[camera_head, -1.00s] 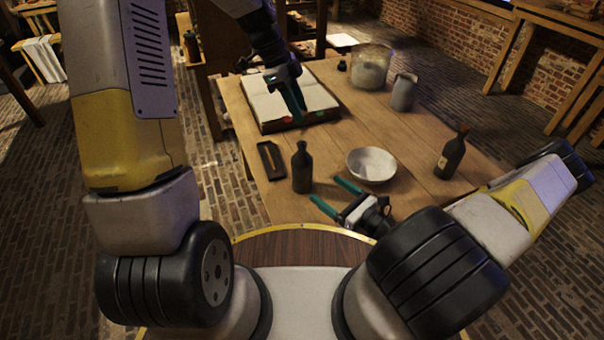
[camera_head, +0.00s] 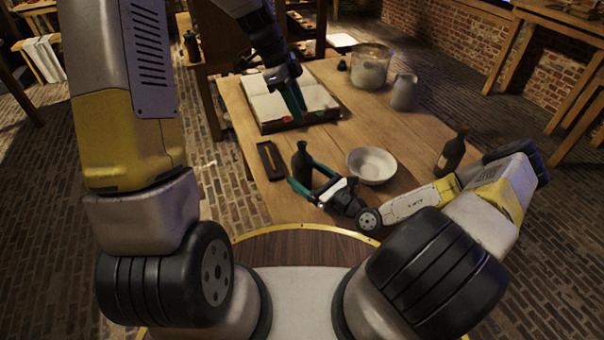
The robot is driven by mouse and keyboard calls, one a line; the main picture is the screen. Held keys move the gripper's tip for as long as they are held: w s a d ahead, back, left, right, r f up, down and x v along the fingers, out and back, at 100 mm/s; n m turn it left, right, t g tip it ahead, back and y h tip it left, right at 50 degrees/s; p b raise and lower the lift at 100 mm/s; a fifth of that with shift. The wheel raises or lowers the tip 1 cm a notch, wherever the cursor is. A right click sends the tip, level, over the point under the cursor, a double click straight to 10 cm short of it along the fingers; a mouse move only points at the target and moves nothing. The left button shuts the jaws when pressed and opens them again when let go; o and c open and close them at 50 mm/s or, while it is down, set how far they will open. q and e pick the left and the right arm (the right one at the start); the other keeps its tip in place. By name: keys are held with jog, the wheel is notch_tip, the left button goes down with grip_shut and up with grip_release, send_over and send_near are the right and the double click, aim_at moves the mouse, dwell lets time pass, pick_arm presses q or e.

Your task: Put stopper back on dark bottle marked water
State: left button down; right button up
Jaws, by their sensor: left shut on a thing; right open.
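A dark bottle (camera_head: 302,159) stands upright near the table's front left; no stopper shows in its neck. My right gripper (camera_head: 305,175) is low beside it with open fingers, one on each side of the bottle's lower body; contact cannot be told. My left gripper (camera_head: 298,106) is shut above the open book, pointing down. What it holds is too small and dark to make out, perhaps the stopper. A second dark bottle (camera_head: 452,154) with a pale label and a brownish top stands at the right. No lettering can be read on either bottle.
A white bowl (camera_head: 371,166) stands just right of my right gripper. A dark narrow tray (camera_head: 270,160) lies left of the bottle. The table's middle is clear.

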jog(key=shift+x, duration=1.2)
jog(key=shift+c, duration=0.5)
grip_shut()
pick_arm(q)
send_over(299, 143)
jog(key=shift+f, duration=2.45)
